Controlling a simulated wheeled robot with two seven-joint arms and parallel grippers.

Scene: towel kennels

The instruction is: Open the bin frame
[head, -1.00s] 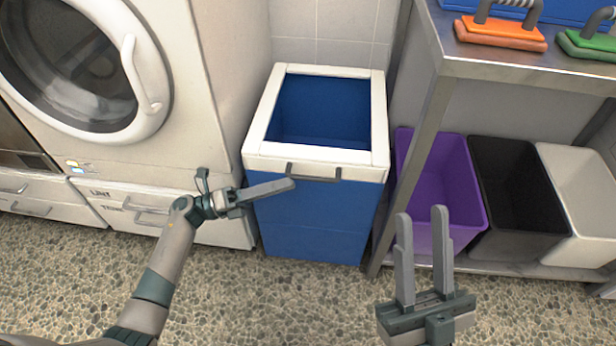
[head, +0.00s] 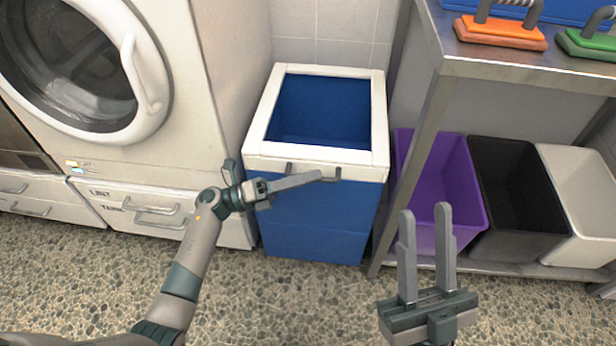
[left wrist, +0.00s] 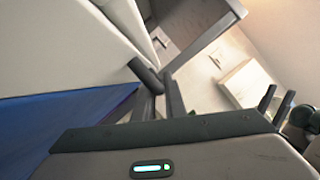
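The bin frame (head: 270,155) is a white square rim lying flat on top of a tall blue bin (head: 312,230). A dark grey bar handle (head: 330,174) sits on its front edge. My left gripper (head: 315,177) is in front of the handle, its fingers pointing right and covering much of the bar. I cannot tell whether it touches the handle or how far apart its fingers are. The left wrist view shows the white frame (left wrist: 50,45) and blue bin side (left wrist: 60,120) close by. My right gripper (head: 427,215) is open and empty, low at the right.
A white washer (head: 190,70) stands at the left, with drawers below. A metal table (head: 520,70) at the right carries orange and green brushes. Its leg stands close beside the blue bin. Purple (head: 455,180), black (head: 515,195) and white (head: 580,200) bins sit underneath. The pebbled floor in front is clear.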

